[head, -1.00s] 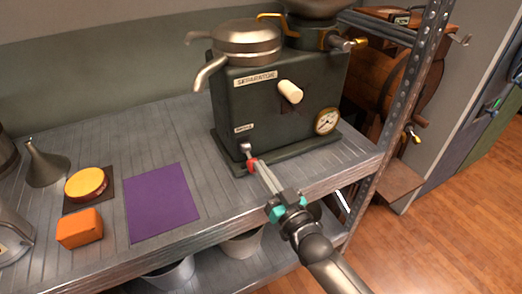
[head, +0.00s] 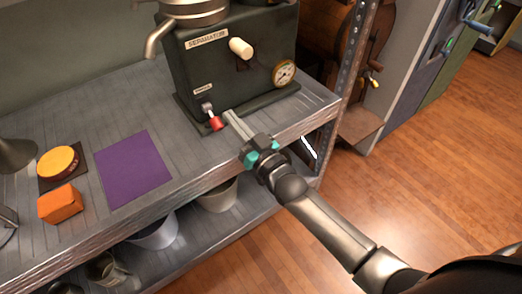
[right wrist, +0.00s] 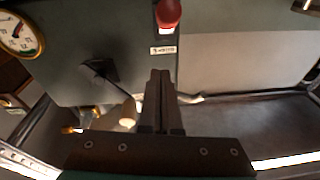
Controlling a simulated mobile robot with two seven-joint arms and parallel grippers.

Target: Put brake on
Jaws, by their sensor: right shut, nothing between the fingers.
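The dark green separator (head: 205,75) stands on the grey shelf. Low on its front, below a small label, is a small lever with a red knob (head: 216,123), tilted down and outward. The knob also shows at the top of the right wrist view (right wrist: 168,13), near the small label (right wrist: 163,49), whose text is too small to read surely. My right gripper (head: 228,114) is shut and empty, its fingertips just right of the red knob. In the right wrist view, the closed fingers (right wrist: 159,72) point toward the machine, apart from the knob. My left gripper is out of view.
A pale crank knob (head: 241,48) and a gauge (head: 284,73) are on the separator's front. A purple mat (head: 135,168), an orange block (head: 60,204) and a yellow round (head: 58,163) lie left on the shelf. Buckets (head: 155,233) stand below. A metal post (head: 352,80) is at right.

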